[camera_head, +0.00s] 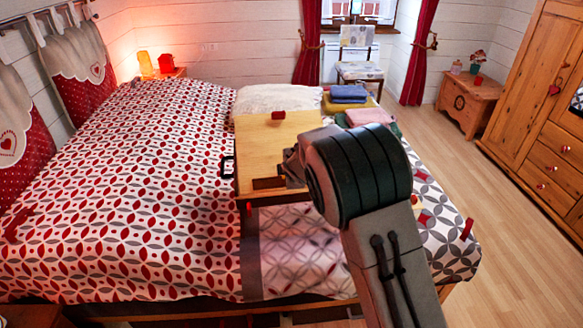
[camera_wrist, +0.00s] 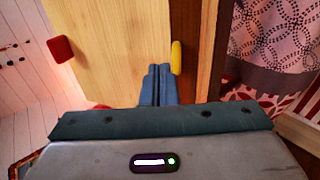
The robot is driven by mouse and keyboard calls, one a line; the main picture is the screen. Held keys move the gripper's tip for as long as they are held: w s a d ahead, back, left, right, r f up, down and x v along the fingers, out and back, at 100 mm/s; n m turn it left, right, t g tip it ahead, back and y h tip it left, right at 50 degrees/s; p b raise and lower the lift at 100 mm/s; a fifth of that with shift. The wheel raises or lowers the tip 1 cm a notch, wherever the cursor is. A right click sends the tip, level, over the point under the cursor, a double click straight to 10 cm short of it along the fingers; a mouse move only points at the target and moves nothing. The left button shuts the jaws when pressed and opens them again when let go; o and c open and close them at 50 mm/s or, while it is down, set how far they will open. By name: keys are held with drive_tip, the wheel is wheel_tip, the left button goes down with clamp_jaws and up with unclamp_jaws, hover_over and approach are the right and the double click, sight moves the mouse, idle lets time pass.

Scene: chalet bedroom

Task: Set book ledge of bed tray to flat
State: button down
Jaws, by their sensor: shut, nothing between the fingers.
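The wooden bed tray (camera_head: 256,145) stands on the patterned bed, with a red tab (camera_head: 278,115) at its far edge and a dark handle (camera_head: 228,168) on its left side. A dark recess (camera_head: 268,183) shows near its front. I cannot tell the ledge's exact tilt. My gripper (camera_wrist: 158,70) is shut and empty in the wrist view, its fingertips over or against the pale wooden panel (camera_wrist: 110,50). A yellow piece (camera_wrist: 176,57) is just right of the fingertips, and a red tab (camera_wrist: 60,48) is at left. In the head view my arm hides the tray's right side.
Folded towels (camera_head: 349,93) and a pale pillow (camera_head: 275,99) lie behind the tray on the bed (camera_head: 130,160). A wooden nightstand (camera_head: 468,103) and a wardrobe (camera_head: 535,75) stand at right. The wooden floor (camera_head: 510,220) right of the bed is clear.

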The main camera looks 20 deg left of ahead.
drive_tip(key=w+r+b+v, duration=0.1)
drive_tip(key=v, duration=1.2)
drive_tip(key=shift+s+r, duration=0.2)
drive_tip(key=shift+r, duration=0.2)
drive_tip(key=shift+a, duration=0.15)
